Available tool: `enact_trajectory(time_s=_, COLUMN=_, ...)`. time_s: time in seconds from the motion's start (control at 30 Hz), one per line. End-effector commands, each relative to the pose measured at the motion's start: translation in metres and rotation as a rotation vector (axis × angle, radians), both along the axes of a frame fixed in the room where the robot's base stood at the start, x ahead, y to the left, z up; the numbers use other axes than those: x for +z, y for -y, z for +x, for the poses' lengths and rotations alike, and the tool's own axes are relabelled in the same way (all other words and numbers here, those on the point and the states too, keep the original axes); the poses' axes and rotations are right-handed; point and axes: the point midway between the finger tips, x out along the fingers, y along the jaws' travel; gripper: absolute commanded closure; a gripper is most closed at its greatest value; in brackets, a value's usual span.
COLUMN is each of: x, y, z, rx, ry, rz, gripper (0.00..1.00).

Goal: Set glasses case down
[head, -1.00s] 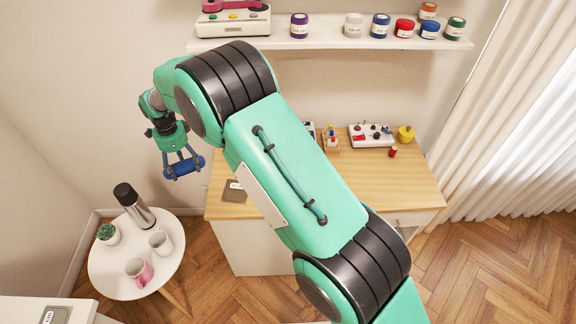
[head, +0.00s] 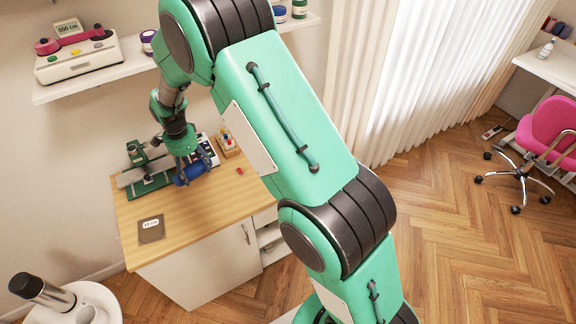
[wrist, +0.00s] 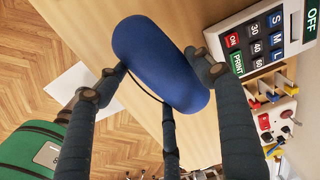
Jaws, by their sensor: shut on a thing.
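The glasses case is a blue rounded capsule; it shows in the head view (head: 190,174) and large in the wrist view (wrist: 160,62). My gripper (head: 186,165) is shut on it, with dark fingers on either side of the case in the wrist view. The case is over the wooden worktable (head: 200,205), towards its back. I cannot tell whether its underside touches the tabletop. The fingers hide part of the case in the head view.
A green machine (head: 146,178) stands just left of the case. A panel with size and number buttons (wrist: 265,40) is close on the right in the wrist view. A grey labelled square (head: 151,229) lies at the table's front left. Bare wood lies between. A shelf (head: 110,75) hangs above.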

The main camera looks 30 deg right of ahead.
Motion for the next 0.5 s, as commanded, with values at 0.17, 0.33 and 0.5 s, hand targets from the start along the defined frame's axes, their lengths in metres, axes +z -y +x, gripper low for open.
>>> enact_trajectory(time_s=0.17, x=0.0, y=0.07, z=-0.019, rx=-0.041, ry=-0.003, rz=0.0, gripper=0.6)
enact_trajectory(time_s=0.33, x=0.0, y=0.129, z=-0.042, rx=-0.075, ry=-0.004, rz=0.0, gripper=0.6)
enact_trajectory(time_s=0.5, x=-0.001, y=0.183, z=-0.071, rx=-0.108, ry=-0.006, rz=0.001, gripper=0.6)
